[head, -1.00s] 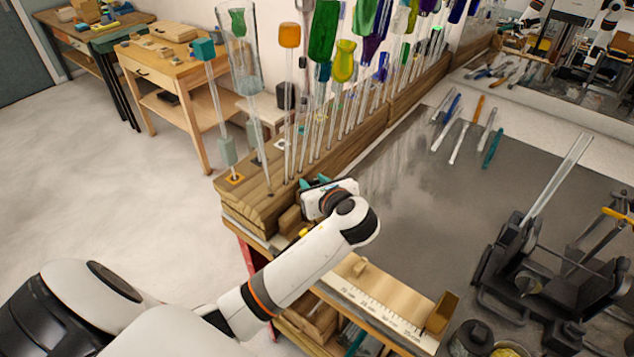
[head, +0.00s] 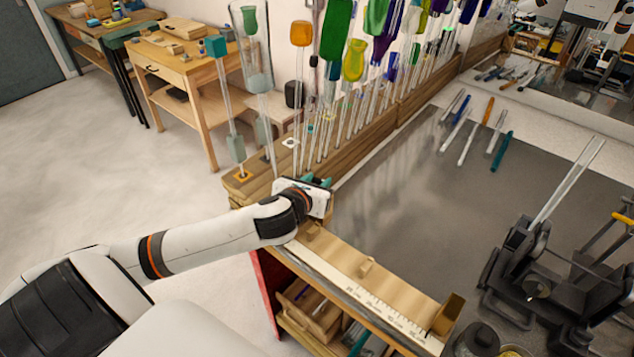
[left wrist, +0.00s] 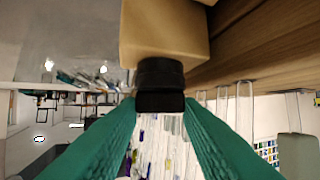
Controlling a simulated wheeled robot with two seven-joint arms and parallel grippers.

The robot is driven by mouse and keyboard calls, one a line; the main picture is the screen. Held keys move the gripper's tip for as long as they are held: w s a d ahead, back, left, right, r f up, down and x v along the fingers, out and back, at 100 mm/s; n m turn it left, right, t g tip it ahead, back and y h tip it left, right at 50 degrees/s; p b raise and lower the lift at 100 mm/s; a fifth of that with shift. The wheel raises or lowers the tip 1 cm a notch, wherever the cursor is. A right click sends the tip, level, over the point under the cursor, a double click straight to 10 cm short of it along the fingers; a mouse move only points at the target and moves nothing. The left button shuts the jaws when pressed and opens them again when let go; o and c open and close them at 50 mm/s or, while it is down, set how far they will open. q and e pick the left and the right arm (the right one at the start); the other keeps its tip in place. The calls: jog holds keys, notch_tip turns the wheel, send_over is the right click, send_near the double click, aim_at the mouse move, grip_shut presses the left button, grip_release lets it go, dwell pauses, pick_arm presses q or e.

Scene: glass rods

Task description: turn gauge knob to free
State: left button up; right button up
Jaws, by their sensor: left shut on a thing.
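The wooden gauge (head: 395,296) with its white scale strip lies along the bench's left edge in the head view. In the left wrist view a black knob (left wrist: 160,76) sticks out of a tan wooden block (left wrist: 165,35). My left gripper (left wrist: 160,106) has its two teal fingers on either side of the knob, shut on it. In the head view my left gripper (head: 318,182) is at the gauge's far end, by the rod rack, and my own wrist hides the knob. I cannot read the knob's setting. My right gripper is not in view.
The wooden rack (head: 262,188) of upright glass rods and coloured pieces stands close behind my left gripper. A black metal fixture (head: 525,265) with a slanted rod stands at the right. Several rods and tools lie at the back. The grey bench middle (head: 410,205) is clear.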

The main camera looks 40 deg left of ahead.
pick_arm(q)
jog(key=shift+a+r+m+h, duration=0.1)
jog(key=shift+m+h, duration=0.2)
jog(key=o, duration=0.9)
jog(key=shift+w, duration=0.1)
jog(key=shift+c, duration=0.2)
jog(key=shift+o, duration=0.5)
jog(key=shift+w, duration=0.15)
